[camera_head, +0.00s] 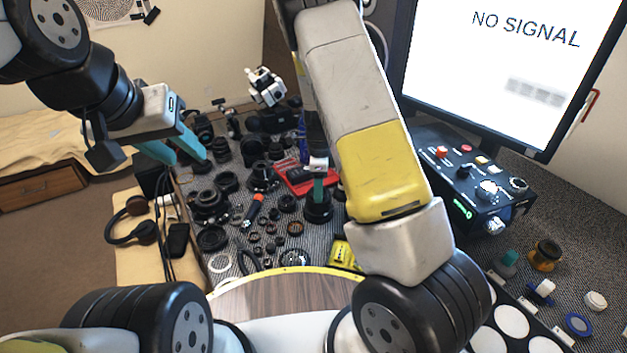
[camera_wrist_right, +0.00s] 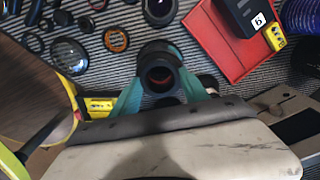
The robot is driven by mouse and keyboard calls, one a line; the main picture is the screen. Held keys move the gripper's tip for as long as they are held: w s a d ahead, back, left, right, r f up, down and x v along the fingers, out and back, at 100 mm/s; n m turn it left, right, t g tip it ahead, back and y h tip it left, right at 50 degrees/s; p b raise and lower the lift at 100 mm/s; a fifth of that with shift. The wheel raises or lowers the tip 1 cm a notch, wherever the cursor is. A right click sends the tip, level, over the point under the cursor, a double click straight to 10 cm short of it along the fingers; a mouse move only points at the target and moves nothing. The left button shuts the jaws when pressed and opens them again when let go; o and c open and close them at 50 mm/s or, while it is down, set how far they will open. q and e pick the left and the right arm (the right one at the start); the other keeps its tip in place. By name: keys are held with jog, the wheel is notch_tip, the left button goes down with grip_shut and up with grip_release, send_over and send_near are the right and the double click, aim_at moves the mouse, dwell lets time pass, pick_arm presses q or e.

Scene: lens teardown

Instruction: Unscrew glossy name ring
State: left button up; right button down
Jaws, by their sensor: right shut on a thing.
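A black lens barrel (camera_wrist_right: 160,52) stands upright between the two teal fingers of my right gripper (camera_wrist_right: 161,88) in the right wrist view. The fingers press on its sides, and its open end with a reddish-brown inside faces the camera. In the head view the dark lens (camera_head: 318,209) shows below a teal finger of my right gripper (camera_head: 319,187), partly hidden by my arm. I cannot make out a separate glossy name ring on it. My left gripper (camera_head: 174,150) is open and empty, its teal fingers apart, above the left edge of the table.
Several lenses, rings and small parts cover the mat left of the held lens, including an orange-edged ring (camera_wrist_right: 116,40). A red tray (camera_wrist_right: 222,45) with a black box lies close on the right. A control box (camera_head: 470,175) and a monitor (camera_head: 490,60) stand on the right.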

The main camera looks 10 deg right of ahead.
jog(key=n, duration=0.9)
jog(key=shift+n, duration=0.4)
jog(key=shift+r, duration=0.1)
jog(key=shift+r, duration=0.35)
jog(key=shift+r, duration=0.6)
jog(key=shift+r, duration=0.15)
jog(key=shift+r, duration=1.8)
